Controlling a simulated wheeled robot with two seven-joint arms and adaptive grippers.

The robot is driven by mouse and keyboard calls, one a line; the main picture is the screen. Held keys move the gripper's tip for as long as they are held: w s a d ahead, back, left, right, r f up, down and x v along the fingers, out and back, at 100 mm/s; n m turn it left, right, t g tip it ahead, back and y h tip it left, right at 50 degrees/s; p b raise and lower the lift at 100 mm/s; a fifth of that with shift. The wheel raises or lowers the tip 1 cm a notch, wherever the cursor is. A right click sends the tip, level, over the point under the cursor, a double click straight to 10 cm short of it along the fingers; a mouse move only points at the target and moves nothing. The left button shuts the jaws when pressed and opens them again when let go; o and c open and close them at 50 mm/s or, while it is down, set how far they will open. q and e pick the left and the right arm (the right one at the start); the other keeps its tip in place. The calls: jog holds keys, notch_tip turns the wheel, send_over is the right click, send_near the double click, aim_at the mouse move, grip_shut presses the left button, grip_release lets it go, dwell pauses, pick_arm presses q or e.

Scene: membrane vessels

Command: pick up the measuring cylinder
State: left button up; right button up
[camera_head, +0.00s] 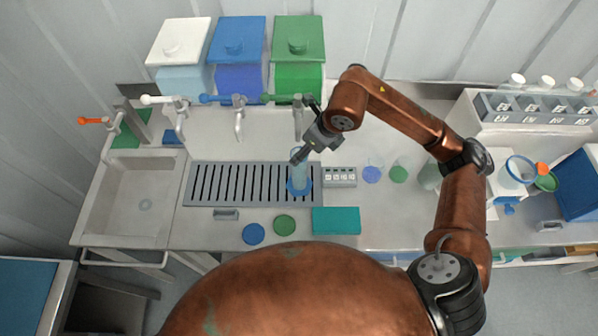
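The measuring cylinder (300,177) is a clear bluish tube with a blue foot. It stands upright at the right end of the slotted drain grate (235,184). My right gripper (299,157) comes in from the upper right, and its fingers overlap the cylinder's upper part. The view is too small to tell whether the fingers are closed on it or only beside it. My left gripper is not in view.
Taps (239,118) and white, blue and green containers (298,70) stand behind the grate. A grey block (340,177) sits just right of the cylinder. A teal box (336,220) and blue and green discs (284,225) lie in front. A sink (140,195) is at left.

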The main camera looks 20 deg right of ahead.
aim_at(299, 171)
jog(key=x, duration=0.3)
jog(key=shift+a+f, duration=0.3)
jog(key=shift+w+f, duration=0.15)
jog(key=shift+f, duration=0.25)
jog(key=shift+c, duration=0.7)
grip_shut()
